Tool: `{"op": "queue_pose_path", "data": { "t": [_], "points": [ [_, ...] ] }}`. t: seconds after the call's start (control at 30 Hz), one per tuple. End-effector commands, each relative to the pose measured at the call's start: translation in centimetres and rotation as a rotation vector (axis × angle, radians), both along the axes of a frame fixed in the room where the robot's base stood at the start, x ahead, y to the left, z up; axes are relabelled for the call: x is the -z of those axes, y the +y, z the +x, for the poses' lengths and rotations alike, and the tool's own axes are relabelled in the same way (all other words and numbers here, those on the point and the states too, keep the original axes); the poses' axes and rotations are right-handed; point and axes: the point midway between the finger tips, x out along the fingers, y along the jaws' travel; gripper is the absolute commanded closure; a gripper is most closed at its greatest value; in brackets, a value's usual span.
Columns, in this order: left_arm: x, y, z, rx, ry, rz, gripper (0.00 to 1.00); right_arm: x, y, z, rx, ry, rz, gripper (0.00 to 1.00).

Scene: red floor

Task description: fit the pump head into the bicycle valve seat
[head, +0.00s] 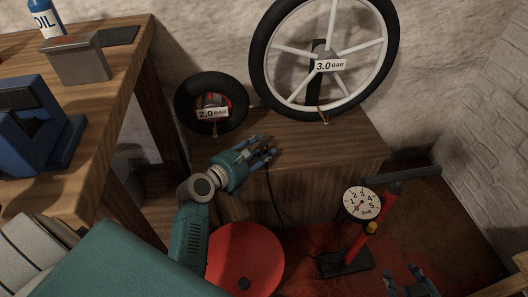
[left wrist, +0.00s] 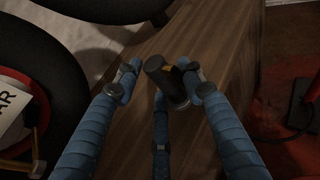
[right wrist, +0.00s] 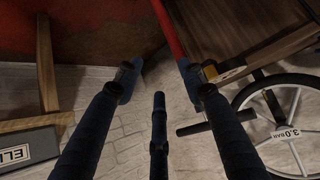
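The large spoked bicycle wheel (head: 391,42), labelled 3.0 BAR, stands at the back of the wooden bench. A small brass valve seat (head: 323,117) shows at its foot. The dark pump head (head: 267,151) is at the bench's front edge, and its hose hangs down in front. My left gripper (head: 265,152) is around the pump head. In the left wrist view the pump head (left wrist: 162,76) lies between the spread fingers, nearer the right one, with a gap on the left. My right gripper (head: 411,280) is open and empty in the head view's lower right.
A small wheel (head: 183,101) labelled 2.0 BAR, with its own brass valve (head: 215,129), stands left on the bench (head: 350,140). The red pump (head: 359,240) with a gauge (head: 362,203) stands on the floor. A red round seat (head: 245,260) and a workbench (head: 95,115) are left.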

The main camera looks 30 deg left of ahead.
Motion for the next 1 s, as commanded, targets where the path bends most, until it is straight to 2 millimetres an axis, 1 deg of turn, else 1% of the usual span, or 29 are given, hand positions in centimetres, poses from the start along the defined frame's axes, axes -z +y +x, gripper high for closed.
{"op": "queue_pose_path", "data": {
  "t": [0.03,0.1,0.2,0.43,0.47,0.5,0.57,0.63,1.0],
  "points": [
    [0.2,0.0,0.4,0.000,-0.001,0.001,0.60,-0.3,0.2,0.6,-0.002,-0.029,0.007,0.60],
    [0.3,-0.1,0.7,0.000,0.000,0.002,0.60,-0.9,0.4,1.2,-0.004,-0.062,0.013,0.60],
    [0.3,-0.1,0.9,0.000,0.001,0.002,0.60,-1.4,0.6,1.6,-0.006,-0.086,0.019,0.60],
    [0.3,-0.1,1.0,-0.001,0.000,0.001,0.60,-1.5,0.6,1.7,-0.006,-0.090,0.020,0.60],
    [0.3,-0.1,1.0,-0.001,0.000,0.001,0.62,-1.5,0.6,1.7,-0.006,-0.090,0.020,0.60],
    [0.3,-0.1,1.0,-0.001,0.000,0.001,0.70,-1.5,0.6,1.7,-0.006,-0.090,0.020,0.60],
    [0.3,-0.1,1.0,-0.001,0.000,0.001,0.82,-1.5,0.6,1.7,-0.006,-0.090,0.020,0.60],
    [0.3,-0.1,1.0,-0.001,0.000,0.001,0.96,-1.5,0.6,1.7,-0.006,-0.090,0.020,0.60],
    [0.2,-0.1,0.9,-0.001,0.000,0.001,0.97,-1.5,0.6,1.7,-0.005,-0.089,0.019,0.60]
  ]
}}
